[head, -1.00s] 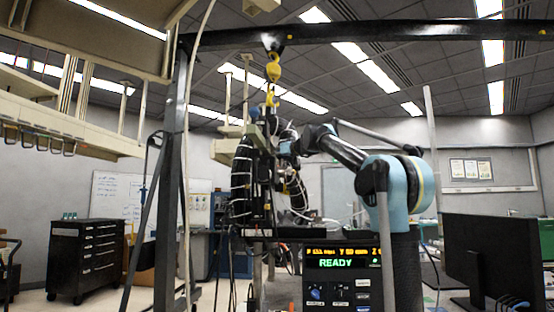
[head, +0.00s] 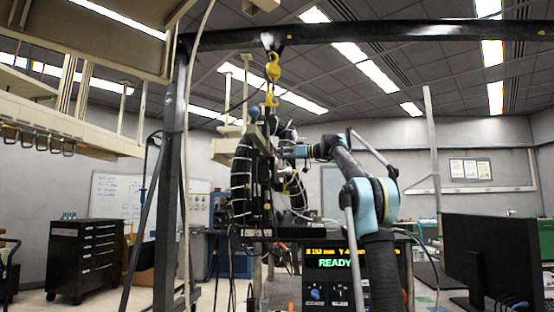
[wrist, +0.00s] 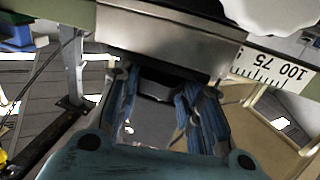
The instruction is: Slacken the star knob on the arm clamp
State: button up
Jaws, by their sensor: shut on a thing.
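In the wrist view my gripper (wrist: 155,105) has its blue-padded fingers on either side of a dark rounded knob (wrist: 158,84), which I take to be the star knob. The fingers are closed on it, and they hide its sides and outline. The knob sits below a grey metal block (wrist: 165,48), the clamp body. In the head view my gripper (head: 284,152) is at the clamp area of the black coil rig (head: 243,180). The knob itself is too small and covered to make out there.
A white scale (wrist: 270,73) marked 75 and 100 runs beside the block. A yellow hoist hook (head: 273,70) hangs above the rig. A control box (head: 325,264) reads READY below. A dark post (head: 172,150) stands left and a monitor (head: 492,255) right.

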jog(key=shift+w+n+g, duration=0.2)
jog(key=shift+n+g, duration=1.4)
jog(key=shift+g, duration=0.9)
jog(key=o, duration=0.8)
jog(key=d, duration=0.7)
jog(key=shift+w+d, duration=0.35)
jog(key=shift+w, duration=0.05)
